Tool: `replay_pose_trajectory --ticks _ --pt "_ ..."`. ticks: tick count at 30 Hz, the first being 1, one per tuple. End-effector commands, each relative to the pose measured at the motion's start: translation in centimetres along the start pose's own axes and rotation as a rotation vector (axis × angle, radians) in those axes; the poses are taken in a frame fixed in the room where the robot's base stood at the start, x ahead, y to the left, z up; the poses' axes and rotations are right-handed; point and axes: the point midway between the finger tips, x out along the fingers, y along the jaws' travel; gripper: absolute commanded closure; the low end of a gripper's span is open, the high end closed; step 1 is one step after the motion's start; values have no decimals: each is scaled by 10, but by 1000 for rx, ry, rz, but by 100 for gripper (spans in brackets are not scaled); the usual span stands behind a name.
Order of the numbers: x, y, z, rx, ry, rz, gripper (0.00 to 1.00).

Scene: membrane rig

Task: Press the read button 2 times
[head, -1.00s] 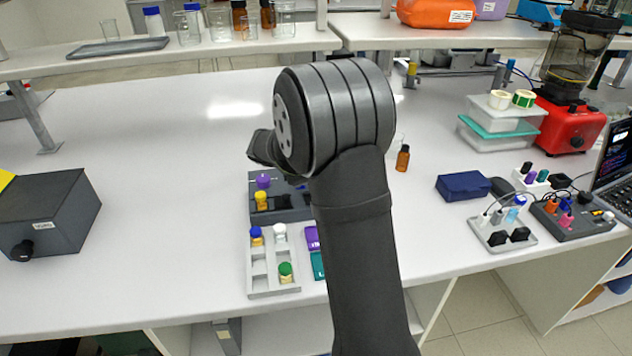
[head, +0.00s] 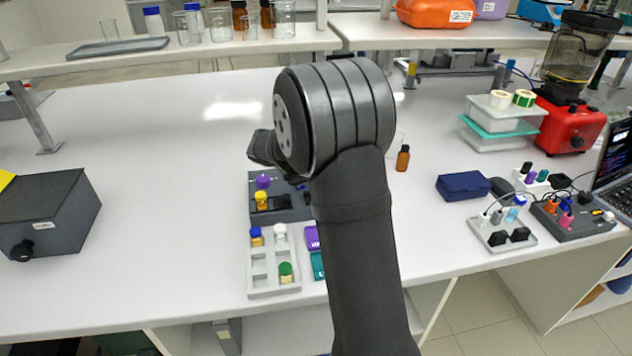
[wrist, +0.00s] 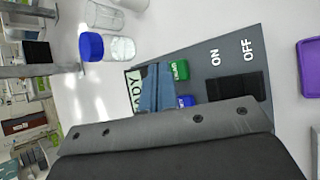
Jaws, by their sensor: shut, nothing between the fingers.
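In the wrist view a dark grey panel (wrist: 225,58) carries a green button (wrist: 178,71) and a blue button (wrist: 186,101), both with small lettering that I cannot read surely. Beside them are a pale display (wrist: 133,88) reading "READY", partly covered, and a black switch (wrist: 236,87) near the words ON and OFF. My gripper (wrist: 156,86) shows as shut blue-grey fingers over the panel, between the display and the buttons. Whether the fingertips touch the panel, I cannot tell. In the head view my arm hides the fingers and much of this area.
A clear container with a blue cap (wrist: 92,47) stands beside the panel. In the head view a grey rack (head: 259,286) with capped vials lies before a dark block (head: 290,213) with purple and yellow tops. A brown bottle (head: 403,158) stands right of my arm.

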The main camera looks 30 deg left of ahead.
Motion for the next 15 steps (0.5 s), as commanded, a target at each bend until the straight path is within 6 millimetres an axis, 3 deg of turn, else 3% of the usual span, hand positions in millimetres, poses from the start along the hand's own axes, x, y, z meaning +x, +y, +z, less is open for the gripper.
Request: replay_pose_trajectory --ticks 15 --pt "6 -4 -4 0 0 0 100"
